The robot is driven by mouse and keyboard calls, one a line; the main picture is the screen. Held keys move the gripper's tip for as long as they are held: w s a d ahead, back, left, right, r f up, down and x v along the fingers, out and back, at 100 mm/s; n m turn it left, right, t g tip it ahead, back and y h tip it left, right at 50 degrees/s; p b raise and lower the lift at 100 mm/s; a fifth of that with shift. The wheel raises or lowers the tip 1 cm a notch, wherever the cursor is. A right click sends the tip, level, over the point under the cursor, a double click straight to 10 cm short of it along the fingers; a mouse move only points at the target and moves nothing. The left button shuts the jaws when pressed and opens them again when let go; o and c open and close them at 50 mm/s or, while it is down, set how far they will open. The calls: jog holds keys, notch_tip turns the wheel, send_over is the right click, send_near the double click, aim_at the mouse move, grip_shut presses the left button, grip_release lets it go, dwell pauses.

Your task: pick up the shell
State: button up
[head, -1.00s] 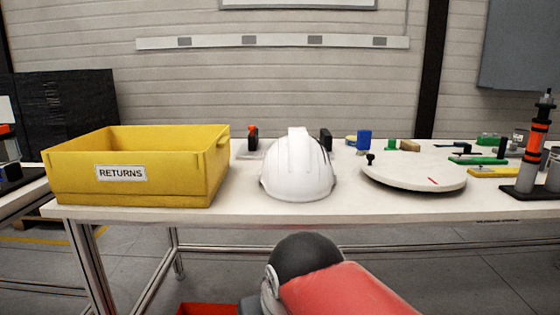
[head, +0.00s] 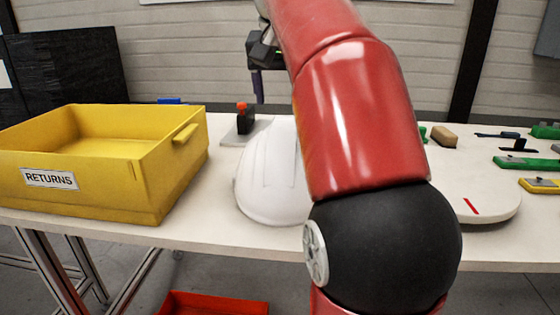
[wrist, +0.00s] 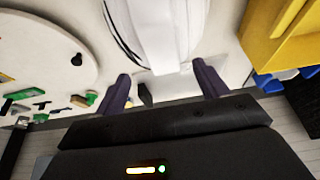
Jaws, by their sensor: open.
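The white helmet shell (head: 265,185) sits on the table, its right side hidden behind my arm in the head view. In the wrist view, the shell (wrist: 168,30) shows at the top centre, with its raised ridge roughly in line with the gap between my fingers. My gripper (wrist: 163,84) is open, its two dark purple fingers apart with nothing between them. In the head view, my gripper (head: 257,84) is above and behind the shell, apart from it, and partly hidden by my arm.
A yellow RETURNS bin (head: 110,190) stands left of the shell. A round white disc (head: 490,205) lies to its right. A small black stand with a red top (head: 244,118) is behind it. A red bin (head: 212,303) is below the table. Coloured blocks lie at the right.

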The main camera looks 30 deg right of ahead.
aim_at(285, 122)
jog(key=b+x, duration=0.1)
jog(key=x, duration=0.5)
jog(key=shift+w+a, duration=0.1)
grip_shut()
dwell(0.4)
